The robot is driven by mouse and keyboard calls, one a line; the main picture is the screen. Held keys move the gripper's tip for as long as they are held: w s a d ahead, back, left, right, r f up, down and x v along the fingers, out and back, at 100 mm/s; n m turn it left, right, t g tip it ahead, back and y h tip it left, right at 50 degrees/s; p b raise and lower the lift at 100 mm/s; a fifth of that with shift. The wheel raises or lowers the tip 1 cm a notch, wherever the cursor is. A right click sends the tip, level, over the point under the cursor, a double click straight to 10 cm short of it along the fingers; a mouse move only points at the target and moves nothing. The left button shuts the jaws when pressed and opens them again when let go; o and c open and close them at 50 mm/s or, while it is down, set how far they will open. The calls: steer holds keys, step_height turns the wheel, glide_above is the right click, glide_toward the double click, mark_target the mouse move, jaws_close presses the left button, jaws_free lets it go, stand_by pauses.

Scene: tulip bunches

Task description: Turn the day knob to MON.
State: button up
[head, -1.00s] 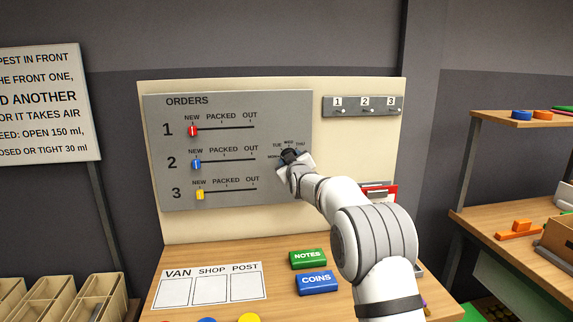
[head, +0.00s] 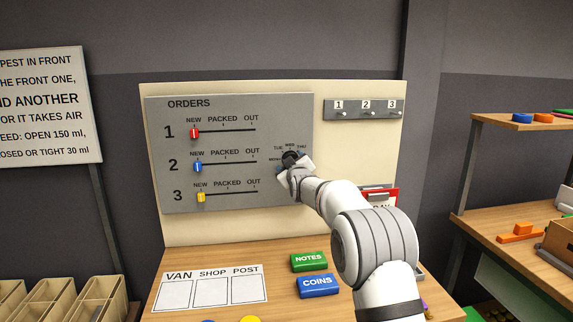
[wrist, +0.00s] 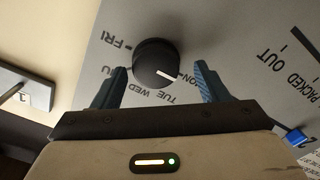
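The day knob (wrist: 155,62) is a round black dial with a white pointer line, on the grey orders panel (wrist: 255,30). In the wrist view its pointer is directed to the lower right, towards the MON mark, beside my right-hand finger. FRI, THU, WED and TUE are printed around it, partly covered. My gripper (wrist: 161,66) is open, with its blue fingers on either side of the knob and a gap on both sides. In the head view the knob (head: 290,157) is partly hidden by my gripper (head: 293,166).
Order sliders, red (head: 195,133), blue (head: 198,167) and yellow (head: 201,197), stand at NEW left of the knob. A strip of numbered hooks (head: 364,110) is at upper right. NOTES (head: 309,262) and COINS (head: 318,286) blocks lie on the table below.

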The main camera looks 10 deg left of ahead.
steer(key=shift+r, duration=0.1)
steer(key=b+v, duration=0.2)
steer(key=v, duration=0.5)
steer(key=shift+s, duration=0.4)
steer(key=shift+d, duration=0.2)
steer(key=s+d+f+m+g+h+p, duration=0.1)
steer(key=s+d+f+m+g+h, duration=0.15)
steer(key=s+d, duration=0.55)
steer(key=s+d+f+m+g+h+p, duration=0.15)
steer(key=s+d+g, duration=0.3)
steer(key=s, duration=0.55)
steer(key=s+d+f+m+g, duration=0.2)
steer(key=s+d+f, duration=0.1)
steer(key=s, duration=0.7)
steer(key=s+d+f+m+g+p, duration=0.1)
steer(key=s+d+f+m+g, duration=0.1)
steer(key=s, duration=0.9)
steer(key=s+d+f+m+g+h, duration=0.1)
steer(key=s+d+f+m+g, duration=0.1)
steer(key=s, duration=0.9)
step_height(320, 180, down, 3)
steer(key=d+g, duration=0.1)
steer(key=d, duration=0.1)
steer(key=shift+d+r+g, duration=0.2)
steer(key=shift+d+g, duration=0.1)
steer(key=shift+g, duration=0.1)
